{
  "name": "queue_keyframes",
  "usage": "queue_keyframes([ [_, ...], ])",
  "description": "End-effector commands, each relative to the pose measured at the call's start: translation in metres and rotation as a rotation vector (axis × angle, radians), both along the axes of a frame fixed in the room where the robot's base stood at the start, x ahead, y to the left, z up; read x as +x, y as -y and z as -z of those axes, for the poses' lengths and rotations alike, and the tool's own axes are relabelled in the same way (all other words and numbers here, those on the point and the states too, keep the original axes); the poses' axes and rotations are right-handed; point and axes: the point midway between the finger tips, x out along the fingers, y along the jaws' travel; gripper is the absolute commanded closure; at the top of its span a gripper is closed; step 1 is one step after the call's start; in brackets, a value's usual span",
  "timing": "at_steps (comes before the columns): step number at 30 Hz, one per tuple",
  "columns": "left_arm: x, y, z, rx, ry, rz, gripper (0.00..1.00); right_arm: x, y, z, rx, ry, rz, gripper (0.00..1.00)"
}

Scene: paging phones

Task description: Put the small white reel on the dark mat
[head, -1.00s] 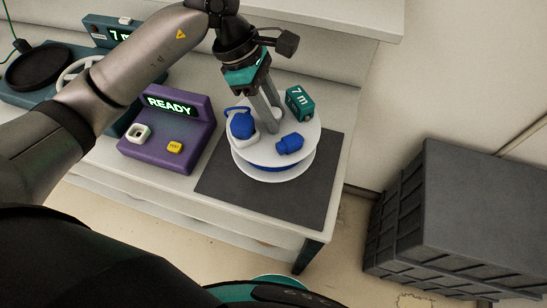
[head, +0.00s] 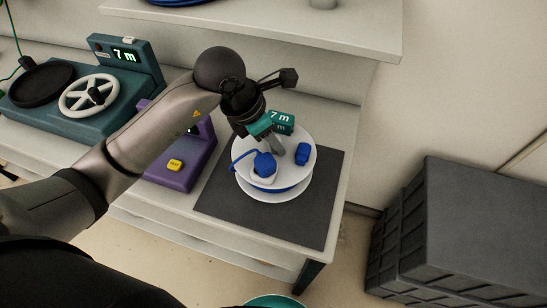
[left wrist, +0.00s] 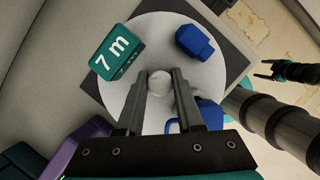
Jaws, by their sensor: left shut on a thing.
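The small white reel (head: 304,177) has two white flanges with blue cable between them. It is over the dark mat (head: 300,222) and appears to rest flat on it. Its top carries a green "7 m" tag (left wrist: 115,52), a blue block (left wrist: 195,42) and a blue plug with a cable loop (head: 263,163). My left gripper (left wrist: 160,82) points down at the reel's middle, its fingers shut on the round white hub. The hub is partly hidden by the fingers. My right gripper (left wrist: 283,70) shows small at the right of the left wrist view; its opening is unclear.
A purple box (head: 180,177) with a yellow button stands left of the mat. A teal machine (head: 125,95) with a white handwheel and "7 m" display is farther left. A shelf (head: 260,22) overhangs behind. A grey crate (head: 450,235) stands right of the table.

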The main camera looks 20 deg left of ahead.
Motion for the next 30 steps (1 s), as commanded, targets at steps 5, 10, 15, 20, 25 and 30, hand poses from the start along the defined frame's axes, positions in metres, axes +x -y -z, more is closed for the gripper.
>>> queue_keyframes([
  [5, 0.002, 0.001, 0.012, -0.004, 0.006, 0.000, 1.00, 0.001, 0.000, 0.002, 0.000, 0.001, 0.001, 0.25],
  [10, 0.001, 0.000, 0.028, -0.003, 0.004, 0.000, 1.00, 0.001, 0.000, 0.005, 0.000, 0.001, 0.001, 0.25],
  [15, 0.001, 0.001, 0.048, -0.003, 0.005, 0.001, 1.00, 0.001, 0.000, 0.008, 0.000, 0.001, 0.001, 0.25],
  [20, 0.002, 0.000, 0.048, -0.002, 0.008, 0.002, 1.00, 0.001, 0.000, 0.008, 0.000, 0.001, 0.001, 0.25],
  [25, 0.002, 0.000, 0.050, -0.002, 0.008, 0.002, 1.00, 0.001, 0.000, 0.010, 0.000, 0.001, 0.001, 0.25],
  [30, 0.000, 0.000, 0.053, 0.001, 0.001, 0.001, 0.51, 0.001, 0.000, 0.010, 0.000, 0.001, 0.000, 0.25],
])
